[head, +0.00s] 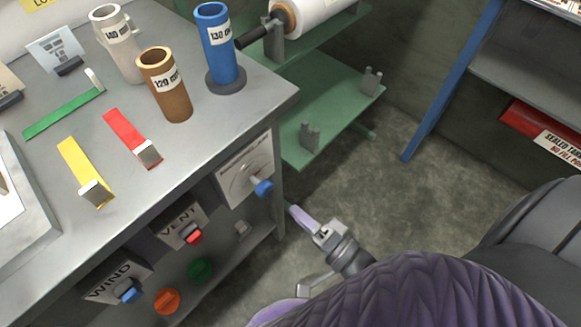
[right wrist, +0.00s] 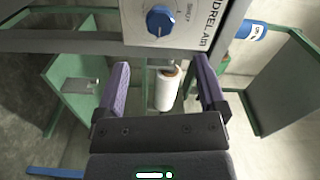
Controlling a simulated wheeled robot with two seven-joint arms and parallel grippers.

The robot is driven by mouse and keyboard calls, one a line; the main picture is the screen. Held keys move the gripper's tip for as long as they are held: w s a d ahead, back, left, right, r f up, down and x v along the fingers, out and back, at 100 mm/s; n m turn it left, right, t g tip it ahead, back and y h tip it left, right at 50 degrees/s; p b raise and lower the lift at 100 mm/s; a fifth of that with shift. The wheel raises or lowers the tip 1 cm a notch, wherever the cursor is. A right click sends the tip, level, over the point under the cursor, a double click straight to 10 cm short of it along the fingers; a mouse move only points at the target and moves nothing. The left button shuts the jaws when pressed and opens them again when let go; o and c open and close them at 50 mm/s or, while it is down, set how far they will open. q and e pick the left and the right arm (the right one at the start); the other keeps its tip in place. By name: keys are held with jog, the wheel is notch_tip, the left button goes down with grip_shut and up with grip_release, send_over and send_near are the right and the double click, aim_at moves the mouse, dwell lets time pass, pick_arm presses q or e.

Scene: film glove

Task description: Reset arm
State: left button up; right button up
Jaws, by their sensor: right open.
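My right gripper (head: 303,218) is at the lower middle of the head view, beside the bench's right front corner and over the floor. In the right wrist view its two purple fingers (right wrist: 164,80) are spread apart with nothing between them. A white film roll (right wrist: 167,90) shows through the gap, farther off. The panel with a blue knob (right wrist: 160,22), marked MANDREL AIR in part, is just ahead of the fingers. The same blue knob shows in the head view (head: 264,187), up and left of the gripper. My left gripper is not in view.
The grey bench (head: 215,125) bears a brown tube (head: 165,88), a blue tube (head: 217,45), a white tube (head: 122,45) and coloured strips. Its front has red and blue knobs. A green rack (head: 325,110) stands behind. Blue-framed shelving (head: 445,85) is at right. Floor between is clear.

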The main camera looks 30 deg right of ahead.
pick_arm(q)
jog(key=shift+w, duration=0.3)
pick_arm(e)
jog(key=s+d+f+n+g+h+p, duration=0.1)
jog(key=s+d+f+n+g+h, duration=0.15)
jog(key=s+f+n+g, duration=0.5)
jog(key=s+d+f+n+g+h, duration=0.2)
jog(key=s+d+f+g, duration=0.15)
jog(key=f, duration=0.75)
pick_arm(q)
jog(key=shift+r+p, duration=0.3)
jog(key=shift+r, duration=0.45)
pick_arm(e)
jog(key=s+f+n+g+h, duration=0.1)
jog(key=s+f+n+g, duration=0.1)
jog(key=s, duration=0.6)
jog(key=s+d+f+n+g+h, duration=0.1)
jog(key=s+f+n+g, duration=0.1)
jog(key=s, duration=0.7)
jog(key=n+g, duration=0.1)
jog(key=g, duration=0.1)
jog(key=shift+s+d+f+g, duration=0.2)
jog(key=shift+d+f+g, duration=0.05)
jog(key=shift+g, duration=0.05)
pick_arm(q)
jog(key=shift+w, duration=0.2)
pick_arm(e)
jog(key=shift+h, duration=0.25)
dwell(2.5)
